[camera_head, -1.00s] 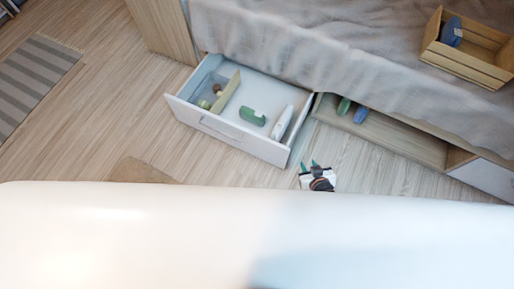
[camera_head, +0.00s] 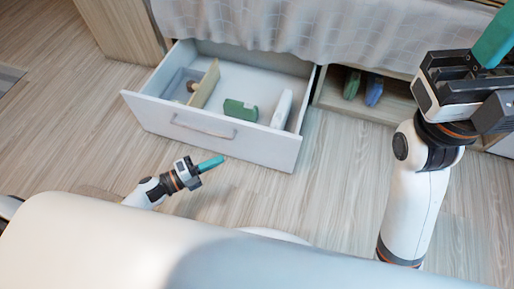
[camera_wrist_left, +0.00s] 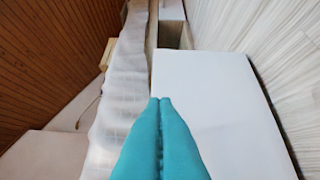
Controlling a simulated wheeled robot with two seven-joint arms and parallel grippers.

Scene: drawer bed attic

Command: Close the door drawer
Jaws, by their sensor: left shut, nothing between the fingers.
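The white drawer (camera_head: 215,132) under the bed stands pulled out in the head view, its front panel and handle (camera_head: 200,127) facing me. Inside lie a green item (camera_head: 240,110), a white item (camera_head: 282,109) and a wooden divider (camera_head: 205,84). My left gripper (camera_head: 210,163) is shut and empty, just in front of the drawer front's lower part; contact cannot be told. Its teal fingers (camera_wrist_left: 160,140) also show shut in the left wrist view, before a white panel (camera_wrist_left: 215,95), likely the drawer front. My right gripper (camera_head: 495,40) is raised at the upper right, its fingertips cut off by the frame.
The bed's cover (camera_head: 260,25) hangs above the drawer. An open compartment (camera_head: 390,97) right of it holds a green and a blue item. A wooden cabinet side (camera_head: 118,30) stands at the left. The floor (camera_head: 300,205) before the drawer is largely clear.

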